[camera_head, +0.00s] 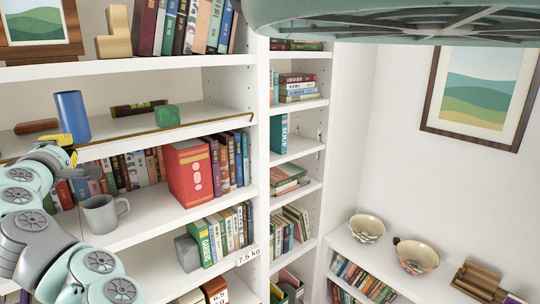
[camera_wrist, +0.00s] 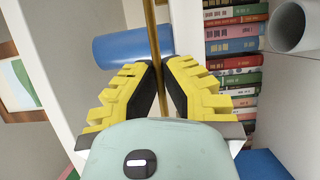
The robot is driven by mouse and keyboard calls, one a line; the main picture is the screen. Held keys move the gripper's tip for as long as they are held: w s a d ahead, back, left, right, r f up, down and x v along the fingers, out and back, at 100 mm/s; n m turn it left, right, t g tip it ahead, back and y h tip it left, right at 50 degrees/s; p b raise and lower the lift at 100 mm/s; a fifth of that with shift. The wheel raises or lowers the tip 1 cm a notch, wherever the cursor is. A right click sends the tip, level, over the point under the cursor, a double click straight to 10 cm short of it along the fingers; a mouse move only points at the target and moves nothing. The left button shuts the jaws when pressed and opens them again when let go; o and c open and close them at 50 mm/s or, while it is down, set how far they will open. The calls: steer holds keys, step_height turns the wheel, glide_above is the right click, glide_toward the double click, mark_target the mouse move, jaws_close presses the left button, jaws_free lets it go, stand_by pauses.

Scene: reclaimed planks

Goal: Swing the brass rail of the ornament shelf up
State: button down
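The brass rail (camera_head: 205,123) runs as a thin gold line along the front edge of the ornament shelf (camera_head: 220,108), low at board level. In the wrist view the rail (camera_wrist: 151,25) passes between the two yellow fingers. My gripper (camera_wrist: 160,66) appears closed on it, with the dark fingertip pads against both sides. In the head view my gripper (camera_head: 66,146) is at the left part of the shelf edge, in front of the blue cup (camera_head: 72,116). The rail's left end is partly hidden by my arm. The cup also shows in the wrist view (camera_wrist: 120,46).
On the ornament shelf are a brown cylinder (camera_head: 36,127), a spirit level (camera_head: 138,108) and a green cube (camera_head: 167,115). Below stand a grey mug (camera_head: 103,213), a red box (camera_head: 190,172) and books. Bowls (camera_head: 367,228) sit on the low unit at right.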

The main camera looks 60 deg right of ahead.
steer(key=shift+d, duration=0.15)
steer(key=c, duration=1.1)
jaws_free()
steer(key=shift+o, duration=0.2)
steer(key=v, duration=0.7)
steer(key=shift+s, duration=0.25)
steer(key=shift+a+f, duration=0.1)
steer(key=shift+a, duration=0.15)
